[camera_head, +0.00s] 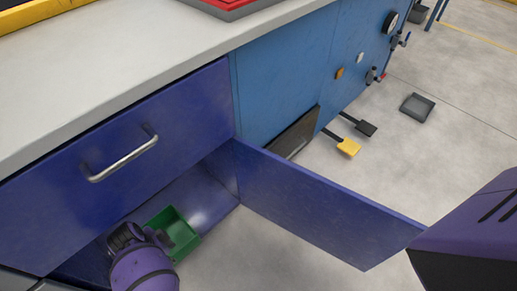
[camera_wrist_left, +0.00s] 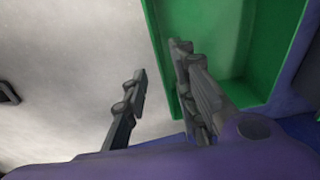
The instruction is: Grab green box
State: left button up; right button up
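The green box (camera_head: 182,232) is an open-topped tray inside the low blue cabinet (camera_head: 215,172), near its opening. My left gripper (camera_head: 148,234) reaches in at the box's left side and hides part of it. In the left wrist view the left gripper (camera_wrist_left: 160,62) is open, with a gap between its fingers. One finger overlaps the inside of the green box (camera_wrist_left: 215,40), and the other appears outside its side wall. Contact with the wall cannot be told. My right gripper is not in view.
The cabinet door (camera_head: 315,203) stands open to the right of the box. A closed drawer (camera_head: 120,130) with a metal handle (camera_head: 122,160) is directly above. The grey worktop (camera_head: 100,75) overhangs the cabinet.

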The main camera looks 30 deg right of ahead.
aim_at(180, 260)
pick_arm(q)
jog(key=f+b, duration=0.1)
jog(key=f, duration=0.1)
jog(key=f+b, duration=0.2)
jog(key=f, duration=0.1)
jog(key=f+b, duration=0.1)
jog(key=f, duration=0.1)
jog(key=shift+w+d+f+b, duration=0.15)
jog(key=shift+d+b, duration=0.2)
jog(key=shift+d, duration=0.05)
grip_shut()
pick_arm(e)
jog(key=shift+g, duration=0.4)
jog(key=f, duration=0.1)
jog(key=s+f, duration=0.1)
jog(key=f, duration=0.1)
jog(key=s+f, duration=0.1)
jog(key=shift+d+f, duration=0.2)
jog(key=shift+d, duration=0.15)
